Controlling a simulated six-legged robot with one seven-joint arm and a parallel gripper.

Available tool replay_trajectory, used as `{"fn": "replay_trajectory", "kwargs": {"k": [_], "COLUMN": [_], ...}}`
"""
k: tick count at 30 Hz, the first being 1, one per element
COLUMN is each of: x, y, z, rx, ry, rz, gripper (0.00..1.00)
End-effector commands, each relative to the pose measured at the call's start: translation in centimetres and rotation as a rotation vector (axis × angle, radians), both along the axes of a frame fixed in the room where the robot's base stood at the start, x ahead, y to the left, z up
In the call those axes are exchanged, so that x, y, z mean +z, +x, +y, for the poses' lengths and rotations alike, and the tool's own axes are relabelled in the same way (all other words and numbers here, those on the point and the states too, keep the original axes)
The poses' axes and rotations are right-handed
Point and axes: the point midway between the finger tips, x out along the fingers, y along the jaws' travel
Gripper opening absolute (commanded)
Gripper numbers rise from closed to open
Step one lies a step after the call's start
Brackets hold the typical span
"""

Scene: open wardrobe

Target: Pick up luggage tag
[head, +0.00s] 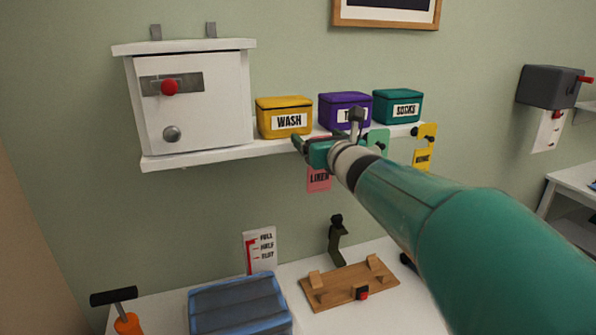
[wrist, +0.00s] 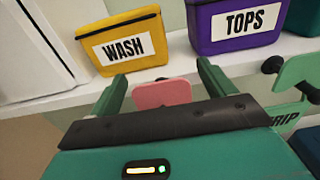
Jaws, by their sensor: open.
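Three tags hang along the front of the wall shelf, and I cannot tell which is the luggage tag. A pink tag (head: 319,180) reads LINEN, a green tag (head: 379,140) is partly behind my arm, and a yellow tag (head: 422,157) hangs at the right. My gripper (head: 306,145) is open in front of the shelf edge, above the pink tag's lettering. In the wrist view the pink tag (wrist: 162,93) shows between the two fingers, its lower part hidden by my gripper. The green tag (wrist: 298,75) is to the right, outside the fingers. Contact cannot be told.
The shelf (head: 215,153) holds a white cabinet (head: 190,105), a yellow WASH bin (head: 284,105), a purple TOPS bin (head: 337,104) and a teal SOCKS bin (head: 398,93). Below, a table carries a blue folded item (head: 238,304) and a wooden board (head: 347,286).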

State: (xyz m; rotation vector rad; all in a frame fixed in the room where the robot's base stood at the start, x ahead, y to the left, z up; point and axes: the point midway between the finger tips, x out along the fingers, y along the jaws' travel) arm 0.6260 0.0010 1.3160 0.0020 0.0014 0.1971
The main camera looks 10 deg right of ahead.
Motion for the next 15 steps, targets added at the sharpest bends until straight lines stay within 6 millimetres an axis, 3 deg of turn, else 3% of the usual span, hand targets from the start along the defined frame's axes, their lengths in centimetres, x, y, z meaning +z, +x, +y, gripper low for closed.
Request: {"fn": "replay_trajectory", "kwargs": {"k": [3, 10, 15], "x": [0.0, 0.05, 0.04], "y": [0.92, 1.01, 1.0], "z": [0.13, 0.17, 0.16], "rx": [-0.001, -0.001, -0.001], "ry": [0.002, 0.0, 0.0], "rz": [0.0, 0.0, 0.0], "gripper": [0.82, 0.82, 0.48]}}
